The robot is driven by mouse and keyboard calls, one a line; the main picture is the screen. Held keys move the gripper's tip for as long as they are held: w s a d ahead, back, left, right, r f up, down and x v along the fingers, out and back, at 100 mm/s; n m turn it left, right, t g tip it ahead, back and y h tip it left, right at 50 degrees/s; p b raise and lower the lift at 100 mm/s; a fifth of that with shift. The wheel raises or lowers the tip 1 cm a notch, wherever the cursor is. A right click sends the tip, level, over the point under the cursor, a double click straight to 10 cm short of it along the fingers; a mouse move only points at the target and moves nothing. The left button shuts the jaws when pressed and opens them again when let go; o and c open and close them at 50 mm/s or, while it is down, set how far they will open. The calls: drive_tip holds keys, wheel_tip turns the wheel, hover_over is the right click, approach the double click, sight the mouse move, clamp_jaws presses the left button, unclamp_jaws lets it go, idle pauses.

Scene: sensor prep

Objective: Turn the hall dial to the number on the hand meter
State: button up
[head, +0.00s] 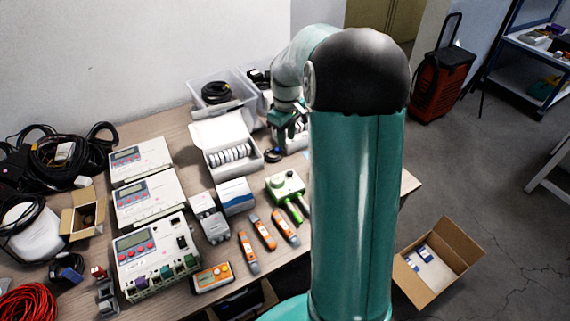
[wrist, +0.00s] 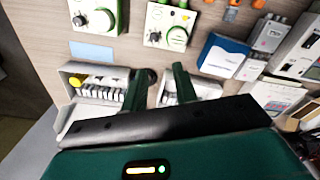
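A green-and-white unit with a dark knob and a round green part (head: 286,186) stands right of the middle of the table in the head view. The wrist view shows two such units side by side, one at top left (wrist: 95,16) and one at top centre (wrist: 168,26). I cannot tell which is the hall dial; their scales are too small to read. An orange meter with a small display (head: 213,277), perhaps the hand meter, lies near the front edge; its number is unreadable. My gripper (wrist: 165,74) is open and empty, above the boxes at the table's back; it also shows in the head view (head: 287,124).
White boxes of round discs (head: 226,143) and a clear bin with black cable (head: 222,96) stand at the back. Several orange-grey tools (head: 263,232) lie in front. White display units (head: 155,262) and cable coils (head: 62,158) fill the left. My arm hides the table's right part.

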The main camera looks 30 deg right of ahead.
sight(290, 172)
drive_tip(key=f, duration=0.5)
drive_tip(key=d+f, duration=0.1)
drive_tip(key=f, duration=0.9)
drive_tip(key=shift+w+d+f, duration=0.15)
drive_tip(key=shift+d+f, duration=0.15)
clamp_jaws()
